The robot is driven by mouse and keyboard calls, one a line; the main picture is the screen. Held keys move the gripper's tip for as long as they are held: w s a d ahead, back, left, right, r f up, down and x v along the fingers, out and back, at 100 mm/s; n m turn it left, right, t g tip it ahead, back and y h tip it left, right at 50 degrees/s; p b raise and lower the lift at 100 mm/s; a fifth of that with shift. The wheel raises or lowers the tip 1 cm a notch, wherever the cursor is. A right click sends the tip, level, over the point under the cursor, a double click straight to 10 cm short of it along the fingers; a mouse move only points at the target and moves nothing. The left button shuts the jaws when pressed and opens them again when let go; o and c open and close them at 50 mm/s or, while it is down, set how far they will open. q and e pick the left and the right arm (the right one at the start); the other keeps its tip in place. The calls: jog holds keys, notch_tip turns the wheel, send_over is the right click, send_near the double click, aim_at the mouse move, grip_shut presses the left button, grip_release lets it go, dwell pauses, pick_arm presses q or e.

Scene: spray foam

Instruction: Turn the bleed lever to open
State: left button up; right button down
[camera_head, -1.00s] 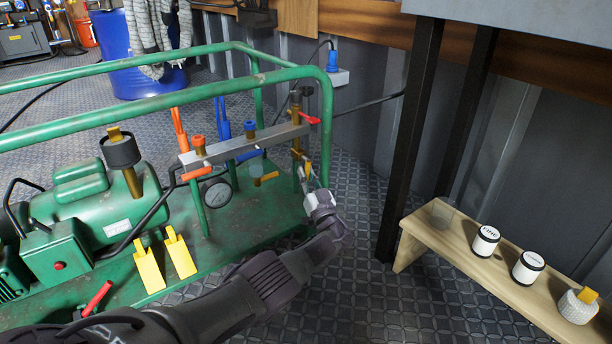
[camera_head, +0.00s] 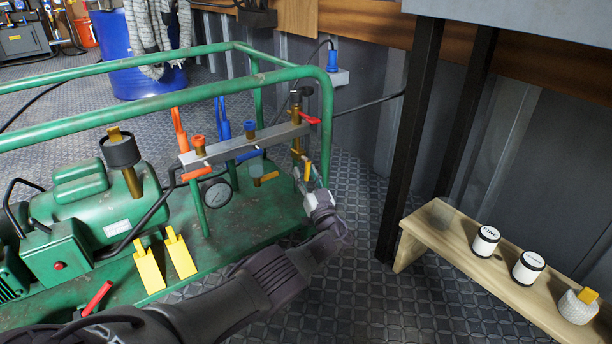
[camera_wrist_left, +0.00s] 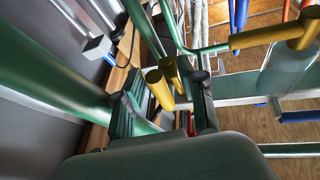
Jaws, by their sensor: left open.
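A small yellow lever (camera_head: 307,172) shows at the right end of the green compressor frame, below the grey manifold bar (camera_head: 245,143). I cannot tell for sure that it is the bleed lever. My left gripper (camera_head: 312,182) reaches in from below with its fingers around this spot. In the left wrist view, the open fingers (camera_wrist_left: 160,88) stand on either side of a yellow-brass lever or fitting (camera_wrist_left: 159,86); contact is unclear. A red lever (camera_head: 308,119) sits higher on the brass fitting. My right gripper is not in view.
The green tube frame (camera_head: 328,120) passes close beside my left gripper. A pressure gauge (camera_head: 217,192) and another yellow lever (camera_head: 267,177) are to its left. A wooden bench (camera_head: 448,233) with white canisters stands at the right, with open floor between.

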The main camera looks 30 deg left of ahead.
pick_arm(q)
jog(key=shift+s+m+t+h, duration=0.15)
jog(key=shift+m+t+h, duration=0.15)
jog(key=shift+m, duration=0.2)
